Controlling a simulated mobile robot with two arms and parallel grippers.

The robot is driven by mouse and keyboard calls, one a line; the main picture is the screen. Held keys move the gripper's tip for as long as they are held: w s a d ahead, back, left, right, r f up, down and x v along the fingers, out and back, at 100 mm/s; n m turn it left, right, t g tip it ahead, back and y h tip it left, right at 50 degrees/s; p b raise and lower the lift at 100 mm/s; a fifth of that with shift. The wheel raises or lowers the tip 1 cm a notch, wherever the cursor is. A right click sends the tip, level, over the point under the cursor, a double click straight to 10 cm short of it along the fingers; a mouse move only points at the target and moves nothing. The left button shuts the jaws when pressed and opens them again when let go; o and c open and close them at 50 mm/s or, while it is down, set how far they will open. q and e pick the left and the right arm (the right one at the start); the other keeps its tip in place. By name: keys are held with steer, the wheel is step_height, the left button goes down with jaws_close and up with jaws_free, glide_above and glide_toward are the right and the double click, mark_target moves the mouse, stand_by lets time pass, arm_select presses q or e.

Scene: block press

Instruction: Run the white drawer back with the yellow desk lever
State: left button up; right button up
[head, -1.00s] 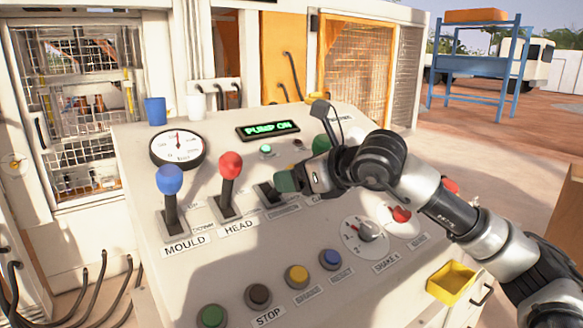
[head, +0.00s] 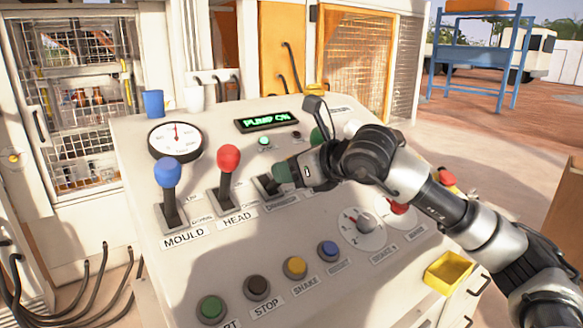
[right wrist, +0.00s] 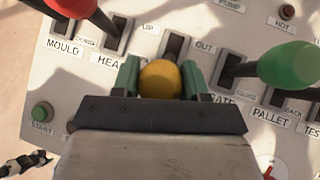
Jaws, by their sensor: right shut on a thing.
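My right gripper (head: 284,178) is shut on the yellow knob (right wrist: 160,79) of the desk lever. The right wrist view shows the knob between the two green fingers (right wrist: 161,82). In the head view the gripper hides the knob, and only the dark lever slot (head: 264,186) shows beside the fingers. The lever's own label is mostly covered; the word OUT stands to the right of its slot in the right wrist view. I cannot make out the white drawer for certain; the press inside (head: 85,110) shows only partly through the mesh at the left. My left gripper is not in view.
On the desk (head: 140,130) stand a blue lever (head: 168,174), a red lever (head: 229,158) and a green lever (right wrist: 288,65) close to my gripper. Several push buttons line the front. The display (head: 267,122) reads PUMP ON. A yellow tray (head: 449,272) sits at the right edge.

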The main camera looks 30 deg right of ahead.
steer(key=w+r+g+p, duration=0.1)
steer(key=p, duration=0.1)
steer(key=w+r+g+p, duration=0.1)
steer(key=p, duration=0.2)
steer(key=w+r+g+p, duration=0.1)
steer(key=p, duration=0.2)
steer(key=shift+w+a+r+m+h, duration=0.25)
steer(key=shift+w+r+m+h, duration=0.05)
steer(key=shift+w+h, duration=0.1)
steer(key=shift+w+f+g+p, duration=0.1)
steer(key=shift+w+g+p, duration=0.2)
steer(key=shift+g+p, duration=0.15)
steer(key=shift+f, duration=0.1)
steer(key=o, duration=1.3)
steer(key=shift+b+v, duration=1.95)
steer(key=shift+v, duration=3.45)
